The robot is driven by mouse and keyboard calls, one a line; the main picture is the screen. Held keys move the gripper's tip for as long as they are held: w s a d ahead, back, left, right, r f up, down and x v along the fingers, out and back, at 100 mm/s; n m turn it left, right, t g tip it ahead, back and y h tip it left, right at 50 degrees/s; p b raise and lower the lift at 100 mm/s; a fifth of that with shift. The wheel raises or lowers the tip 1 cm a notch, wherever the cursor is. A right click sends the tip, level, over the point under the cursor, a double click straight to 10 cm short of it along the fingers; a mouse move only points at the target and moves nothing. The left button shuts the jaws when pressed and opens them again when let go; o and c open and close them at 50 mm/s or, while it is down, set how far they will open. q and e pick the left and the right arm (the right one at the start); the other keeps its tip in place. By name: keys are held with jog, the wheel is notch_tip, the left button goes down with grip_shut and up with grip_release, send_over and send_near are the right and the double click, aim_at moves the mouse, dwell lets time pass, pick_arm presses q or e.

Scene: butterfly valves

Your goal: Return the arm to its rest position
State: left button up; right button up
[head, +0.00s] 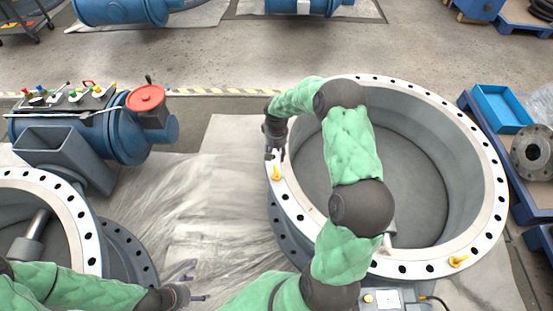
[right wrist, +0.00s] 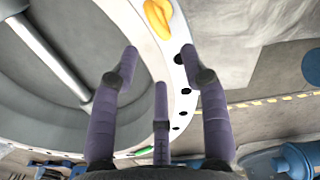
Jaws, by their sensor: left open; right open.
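My right arm reaches up over the large round valve (head: 490,190). My right gripper (head: 275,152) is at the left part of the valve's rim, just above a yellow eye bolt (head: 276,172). In the right wrist view, its purple fingers (right wrist: 160,80) are spread with nothing between them. The yellow bolt (right wrist: 158,18) lies beyond the fingertips on the white flange (right wrist: 178,75), apart from them. My left gripper (head: 199,292) is low in the head view, right of the second valve (head: 70,205). Its fingers are apart and appear empty.
A second yellow eye bolt (head: 458,261) is on the rim at lower right. A blue bin (head: 502,108) is on a pallet at right. The sheeted floor (head: 215,200) between the valves is clear.

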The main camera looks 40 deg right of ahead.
jog(key=shift+r, duration=0.45)
jog(key=s+a+f+n+y+p, duration=0.1)
jog(key=a+f, duration=0.2)
jog(key=a, duration=0.4)
jog(key=s+a+f+y, duration=0.1)
jog(key=a+f, duration=0.3)
jog(key=a, duration=0.2)
jog(key=s+a+f+y+p, duration=0.1)
jog(key=s+a, duration=0.8)
jog(key=s+a+f+n+y+p, duration=0.1)
jog(key=s+a+f, duration=0.1)
jog(key=s+a, duration=0.7)
jog(key=shift+s+a+f, duration=0.15)
jog(key=shift+a+f, duration=0.1)
